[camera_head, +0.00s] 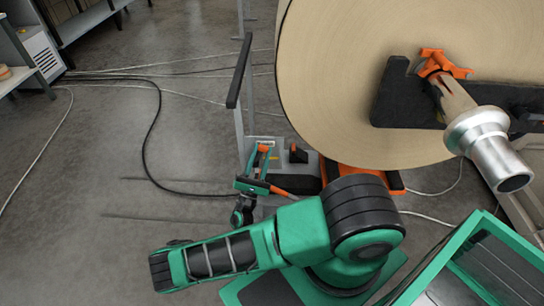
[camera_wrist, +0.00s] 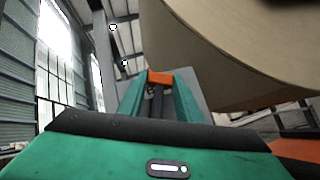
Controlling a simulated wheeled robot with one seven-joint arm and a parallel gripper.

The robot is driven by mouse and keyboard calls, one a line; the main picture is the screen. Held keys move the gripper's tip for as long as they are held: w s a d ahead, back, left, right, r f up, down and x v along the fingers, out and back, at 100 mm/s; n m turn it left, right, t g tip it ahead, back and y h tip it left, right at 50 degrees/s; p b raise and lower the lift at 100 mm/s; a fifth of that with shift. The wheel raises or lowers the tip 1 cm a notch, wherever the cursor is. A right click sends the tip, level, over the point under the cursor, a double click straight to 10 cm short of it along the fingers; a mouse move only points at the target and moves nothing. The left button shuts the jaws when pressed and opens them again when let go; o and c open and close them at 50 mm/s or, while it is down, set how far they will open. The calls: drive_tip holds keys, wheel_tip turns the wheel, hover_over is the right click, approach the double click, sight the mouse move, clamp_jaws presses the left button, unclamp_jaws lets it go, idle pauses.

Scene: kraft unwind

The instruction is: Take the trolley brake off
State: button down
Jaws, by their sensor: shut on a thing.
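The trolley stands under the big roll, with a grey deck (camera_head: 297,172) and a tall upright with a black handle (camera_head: 240,70). My gripper (camera_head: 263,152) is low at the left side of the trolley, its green fingers pointing away from me. It is shut on a small orange part, which looks like the brake lever (camera_head: 264,148). In the wrist view, the orange lever (camera_wrist: 158,78) shows between the far ends of the two green fingers (camera_wrist: 157,88). The lever's lower end and its mount are hidden by my gripper.
A large kraft roll (camera_head: 340,90) overhangs the trolley closely on the right. A black arm with an orange clamp (camera_head: 440,65) and a metal core shaft (camera_head: 490,145) sit at its face. Cables (camera_head: 155,130) run over the floor at left. The floor left of the trolley is otherwise open.

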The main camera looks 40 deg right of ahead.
sight(261, 145)
drive_tip(key=shift+s+d+r+n+t, duration=0.1)
drive_tip(key=shift+s+n+t, duration=0.05)
drive_tip(key=shift+n+t, duration=0.15)
drive_tip(key=c, duration=1.3)
unclamp_jaws()
drive_tip(key=shift+r, duration=0.25)
drive_tip(key=r, duration=0.4)
drive_tip(key=shift+a, duration=0.2)
drive_tip(key=s+a+r, duration=0.1)
drive_tip(key=a+r, duration=0.1)
drive_tip(key=a, duration=0.1)
drive_tip(key=s+a+r, duration=0.1)
drive_tip(key=a+r, duration=0.1)
drive_tip(key=a, duration=0.2)
drive_tip(key=s+a+r, duration=0.1)
drive_tip(key=a+r, duration=0.1)
drive_tip(key=a, duration=0.1)
drive_tip(key=shift+s+a+r, duration=0.2)
drive_tip(key=shift+s+a, duration=0.1)
drive_tip(key=shift+s, duration=0.05)
